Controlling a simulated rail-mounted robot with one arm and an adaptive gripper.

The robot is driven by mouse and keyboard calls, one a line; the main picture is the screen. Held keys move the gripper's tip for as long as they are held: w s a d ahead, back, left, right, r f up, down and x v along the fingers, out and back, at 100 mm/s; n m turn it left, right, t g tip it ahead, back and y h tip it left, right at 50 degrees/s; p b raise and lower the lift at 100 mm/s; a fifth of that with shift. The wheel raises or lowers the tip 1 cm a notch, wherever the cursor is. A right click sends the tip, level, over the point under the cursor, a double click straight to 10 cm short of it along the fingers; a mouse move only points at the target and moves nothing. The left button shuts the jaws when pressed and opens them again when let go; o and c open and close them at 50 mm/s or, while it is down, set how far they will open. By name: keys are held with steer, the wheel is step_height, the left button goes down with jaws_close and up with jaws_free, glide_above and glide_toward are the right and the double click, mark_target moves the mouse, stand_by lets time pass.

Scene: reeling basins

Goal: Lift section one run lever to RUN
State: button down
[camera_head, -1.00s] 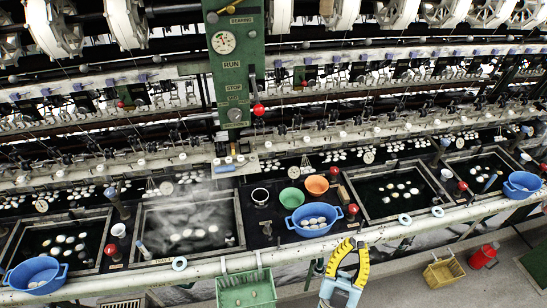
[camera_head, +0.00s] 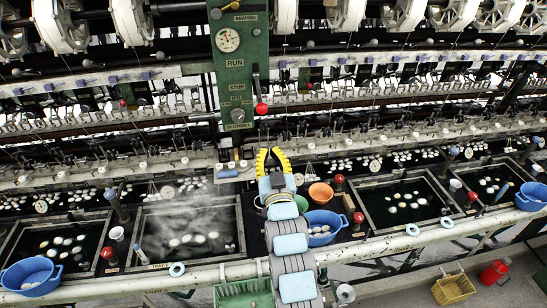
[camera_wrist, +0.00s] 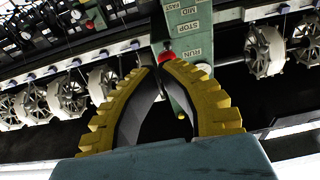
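The run lever with its red knob (camera_head: 261,109) hangs at the right edge of the green control panel (camera_head: 236,88), beside the RUN, STOP and lower labels. The knob is level with the panel's lower part. My gripper (camera_head: 268,151) is below the knob, clear of it, with its yellow fingers pointing up toward the panel. The fingers bow apart, with a narrow gap at the tips, and hold nothing. In the wrist view the red knob (camera_wrist: 166,57) shows just beyond the fingertips (camera_wrist: 157,65), with the green panel (camera_wrist: 194,48) behind it.
Below the panel, a blue basin of cocoons (camera_head: 324,227), an orange bowl (camera_head: 321,193) and red-knobbed posts stand beside my arm. Water basins (camera_head: 188,238) lie left and right. White reels (camera_head: 133,22) line the top. A pale rail (camera_head: 420,238) runs along the front.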

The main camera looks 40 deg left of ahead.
steer(key=b+x, duration=0.9)
steer(key=x, duration=0.3)
stand_by(0.5)
steer(key=shift+a+r, duration=0.1)
steer(key=shift+r, duration=0.3)
stand_by(0.3)
steer(key=shift+r, duration=0.1)
